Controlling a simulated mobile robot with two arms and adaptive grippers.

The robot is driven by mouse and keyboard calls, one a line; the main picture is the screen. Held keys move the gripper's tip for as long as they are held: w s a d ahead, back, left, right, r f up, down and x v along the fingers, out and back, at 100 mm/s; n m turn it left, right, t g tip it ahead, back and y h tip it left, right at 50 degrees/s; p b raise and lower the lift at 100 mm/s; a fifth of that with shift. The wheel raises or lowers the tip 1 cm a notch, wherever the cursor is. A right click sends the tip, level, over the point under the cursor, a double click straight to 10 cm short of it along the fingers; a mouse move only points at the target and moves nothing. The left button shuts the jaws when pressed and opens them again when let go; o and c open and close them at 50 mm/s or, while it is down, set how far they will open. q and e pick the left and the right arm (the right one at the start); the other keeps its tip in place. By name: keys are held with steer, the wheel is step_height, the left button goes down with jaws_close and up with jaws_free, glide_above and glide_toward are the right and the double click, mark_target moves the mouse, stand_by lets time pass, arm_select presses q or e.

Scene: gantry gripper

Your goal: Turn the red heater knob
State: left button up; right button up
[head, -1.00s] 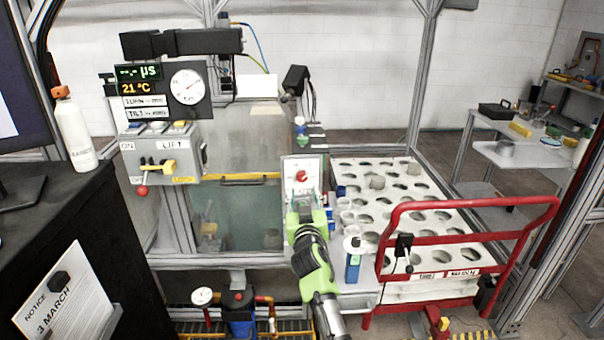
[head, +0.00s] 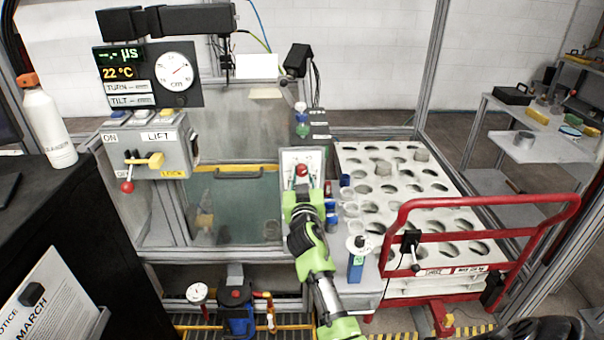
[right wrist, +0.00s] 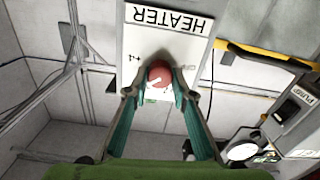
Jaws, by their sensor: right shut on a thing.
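The red heater knob (right wrist: 160,76) sits on a white panel marked HEATER (right wrist: 168,22) in the right wrist view, where the panel appears upside down. My right gripper (right wrist: 158,84) has its two green fingers closed on either side of the knob. In the head view the knob (head: 302,170) shows just above my right gripper (head: 301,190), and the panel stands behind it. The gripper hides the lower part of the panel. A temperature display (head: 117,73) at the upper left reads 22 °C. My left gripper is not in view.
A red-railed cart with a white holed tray (head: 440,207) stands to the right. A control box (head: 150,153) with a red-tipped lever and a glass tank (head: 235,210) are to the left. A blue bottle (head: 355,265) stands close right of my right arm.

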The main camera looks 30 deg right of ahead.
steer(key=shift+c, duration=1.3)
steer(key=shift+n+b, duration=0.3)
steer(key=shift+n, duration=1.8)
steer(key=o, duration=1.1)
steer(key=shift+w+f, duration=0.1)
steer(key=shift+w, duration=0.05)
steer(key=v, duration=0.7)
steer(key=shift+s, duration=0.3)
steer(key=shift+a, duration=0.15)
